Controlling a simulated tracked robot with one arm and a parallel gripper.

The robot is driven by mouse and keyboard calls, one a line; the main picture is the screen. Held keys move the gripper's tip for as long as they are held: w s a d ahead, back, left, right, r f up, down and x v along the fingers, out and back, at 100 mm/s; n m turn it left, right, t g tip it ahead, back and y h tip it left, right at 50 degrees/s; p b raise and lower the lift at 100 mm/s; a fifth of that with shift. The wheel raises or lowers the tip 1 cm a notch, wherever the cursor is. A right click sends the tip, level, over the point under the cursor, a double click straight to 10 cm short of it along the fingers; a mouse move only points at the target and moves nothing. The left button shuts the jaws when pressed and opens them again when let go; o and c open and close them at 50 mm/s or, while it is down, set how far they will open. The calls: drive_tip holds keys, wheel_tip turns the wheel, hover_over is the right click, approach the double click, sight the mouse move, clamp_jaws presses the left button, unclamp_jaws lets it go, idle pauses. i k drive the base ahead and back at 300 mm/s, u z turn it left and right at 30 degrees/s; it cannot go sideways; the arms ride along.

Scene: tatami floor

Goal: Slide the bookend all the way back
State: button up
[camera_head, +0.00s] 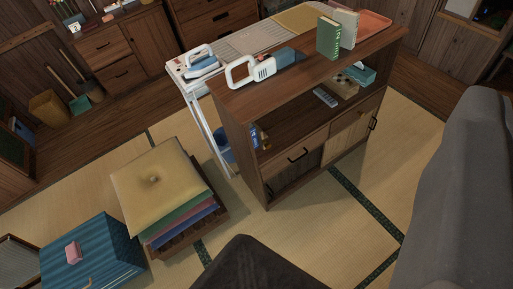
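I cannot make out a distinct bookend. A green book (328,38) and a beige book-like block (347,22) stand upright, close together, on the top of the wooden cabinet (310,75) toward its far right end. A bookend at these books is hidden or too small to tell from them. To their left on the same top are a white loop-handled object (240,72) with a slotted part and a blue box-like item (285,56).
An ironing board (250,38) with an iron (201,62) stands behind the cabinet. Stacked cushions (155,180) and a blue box (90,255) are at left. A large grey form (460,190) fills the right side. Tatami is clear before the cabinet.

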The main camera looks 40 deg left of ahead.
sight(262, 137)
drive_tip(key=u, duration=0.55)
drive_tip(key=i, duration=1)
